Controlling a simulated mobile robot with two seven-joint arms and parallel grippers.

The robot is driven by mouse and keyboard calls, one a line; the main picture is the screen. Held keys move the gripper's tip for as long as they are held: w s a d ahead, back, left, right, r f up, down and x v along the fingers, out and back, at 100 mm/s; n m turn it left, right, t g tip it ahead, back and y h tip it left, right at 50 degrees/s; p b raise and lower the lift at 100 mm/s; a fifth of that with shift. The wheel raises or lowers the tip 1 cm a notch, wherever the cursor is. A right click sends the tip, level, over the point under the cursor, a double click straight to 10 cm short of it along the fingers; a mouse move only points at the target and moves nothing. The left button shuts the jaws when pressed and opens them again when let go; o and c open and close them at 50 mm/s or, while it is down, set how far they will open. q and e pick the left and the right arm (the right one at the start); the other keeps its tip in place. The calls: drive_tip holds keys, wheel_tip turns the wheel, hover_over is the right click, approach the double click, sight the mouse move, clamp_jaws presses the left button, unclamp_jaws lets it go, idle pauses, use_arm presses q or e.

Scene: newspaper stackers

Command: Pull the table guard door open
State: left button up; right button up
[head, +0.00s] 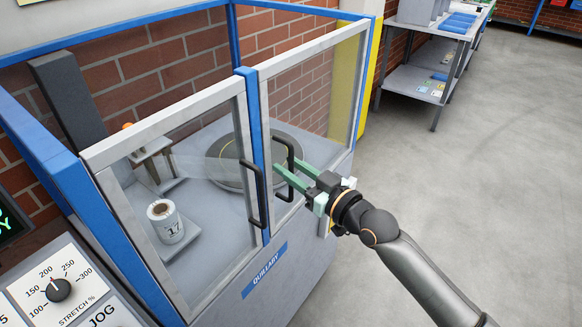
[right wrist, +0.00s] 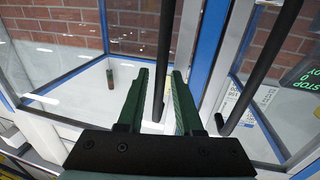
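The table guard has two clear-paned, grey-framed doors, a left door (head: 170,132) and a right door (head: 309,52), both looking shut against a blue post (head: 254,140). Each has a black bar handle; the left door's handle (head: 250,188) is free. My right gripper (head: 283,172) is at the right door's handle (head: 291,150). In the right wrist view that handle (right wrist: 166,50) passes between the green fingers of my gripper (right wrist: 160,85), with gaps showing beside it. The fingers are open. The left door's handle (right wrist: 262,70) stands to the right there. My left gripper is out of view.
Behind the panes are a round turntable (head: 232,150) and a label roll (head: 164,222). A control panel with a dial (head: 59,289) is at lower left. Grey shelving (head: 418,82) stands at back right. The floor (head: 480,190) right of the guard is clear.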

clamp_jaws()
idle(1.1)
